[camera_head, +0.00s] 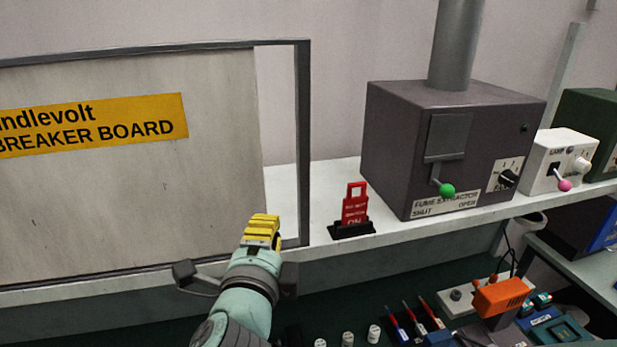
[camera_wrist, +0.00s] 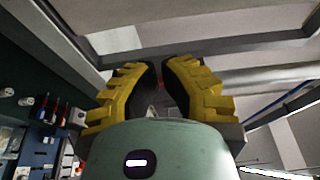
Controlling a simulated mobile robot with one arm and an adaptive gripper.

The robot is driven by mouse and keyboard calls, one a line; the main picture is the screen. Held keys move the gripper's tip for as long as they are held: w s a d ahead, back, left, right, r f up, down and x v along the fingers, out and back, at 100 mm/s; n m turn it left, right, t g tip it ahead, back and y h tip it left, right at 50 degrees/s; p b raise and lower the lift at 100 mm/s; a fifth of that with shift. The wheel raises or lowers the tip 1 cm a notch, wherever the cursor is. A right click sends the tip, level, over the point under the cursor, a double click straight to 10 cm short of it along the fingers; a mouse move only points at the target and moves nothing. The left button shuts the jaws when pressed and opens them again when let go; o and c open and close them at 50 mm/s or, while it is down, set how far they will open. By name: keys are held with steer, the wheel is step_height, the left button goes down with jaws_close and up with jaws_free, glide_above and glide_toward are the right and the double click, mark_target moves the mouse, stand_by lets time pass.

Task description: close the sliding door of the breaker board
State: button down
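The breaker board's sliding door (camera_head: 110,190) is a large pale grey panel with a yellow label, at the left of the head view. A gap shows between its right edge and the upright post of the dark grey frame (camera_head: 303,150). My gripper (camera_head: 262,222) has yellow ridged fingers and is in front of the door's lower right corner, near the frame's bottom rail. In the wrist view my gripper (camera_wrist: 160,70) has its fingers apart with a narrow gap and nothing clearly held. I cannot tell whether it touches the door. No door handle is visible.
A red lockout tag (camera_head: 356,203) on a black base stands on the white shelf (camera_head: 400,225), right of the frame. A dark fume extractor box (camera_head: 420,150) with a green-knobbed lever stands beyond it. Tools and an orange device (camera_head: 500,297) lie lower right.

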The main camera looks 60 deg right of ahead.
steer(key=b+x, duration=0.5)
steer(key=x, duration=0.4)
steer(key=shift+w+d, duration=0.25)
steer(key=shift+d, duration=0.1)
steer(key=shift+w, duration=0.15)
stand_by(0.4)
